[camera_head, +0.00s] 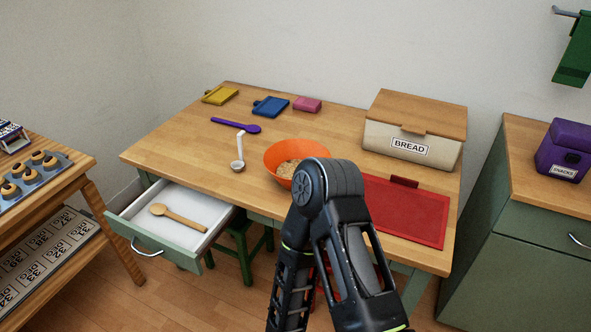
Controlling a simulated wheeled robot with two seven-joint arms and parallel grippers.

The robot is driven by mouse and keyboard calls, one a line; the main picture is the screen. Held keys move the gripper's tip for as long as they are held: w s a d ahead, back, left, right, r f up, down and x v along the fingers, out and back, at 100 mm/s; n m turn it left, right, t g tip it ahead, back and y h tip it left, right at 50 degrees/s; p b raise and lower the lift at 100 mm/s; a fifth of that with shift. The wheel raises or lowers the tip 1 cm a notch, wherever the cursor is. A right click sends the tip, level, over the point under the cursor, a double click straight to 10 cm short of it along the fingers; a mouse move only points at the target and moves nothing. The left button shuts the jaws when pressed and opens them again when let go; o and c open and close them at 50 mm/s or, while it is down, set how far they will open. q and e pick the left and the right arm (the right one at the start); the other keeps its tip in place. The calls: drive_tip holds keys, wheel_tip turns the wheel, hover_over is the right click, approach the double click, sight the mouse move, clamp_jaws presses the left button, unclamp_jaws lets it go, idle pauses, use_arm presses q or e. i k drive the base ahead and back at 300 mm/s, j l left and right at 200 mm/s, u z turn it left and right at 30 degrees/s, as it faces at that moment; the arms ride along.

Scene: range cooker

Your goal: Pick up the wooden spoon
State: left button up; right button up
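The wooden spoon (174,215) lies in the open drawer (128,228) at the left front of the wooden table. Its bowl points to the left and its handle to the lower right. The drawer has a white inside, a green front and a metal handle. No gripper shows in the head view. Only black links of one of my arms rise from the bottom edge, right of the drawer and apart from the spoon.
On the table (185,145) are an orange bowl (277,152), a white ladle (238,157), a purple spoon (236,125), a bread box (407,140) and a red mat (405,212). A green stool (240,242) stands below. Another wooden table (75,165) is left of the drawer.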

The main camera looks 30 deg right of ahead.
sight(158, 209)
drive_tip(key=i+j+z, duration=0.2)
drive_tip(key=i+j, duration=0.15)
drive_tip(key=j, duration=0.3)
drive_tip(key=i+j+z, duration=0.1)
drive_tip(key=j, duration=0.25)
drive_tip(key=i+j+z, duration=0.1)
drive_tip(key=i+j, duration=0.15)
drive_tip(key=j, duration=0.15)
drive_tip(key=i+j+z, duration=0.1)
drive_tip(key=j, duration=0.25)
drive_tip(key=i+j+z, duration=0.1)
drive_tip(key=j, duration=0.3)
drive_tip(key=i+j+z, duration=0.1)
drive_tip(key=j, duration=0.3)
drive_tip(key=i, duration=0.1)
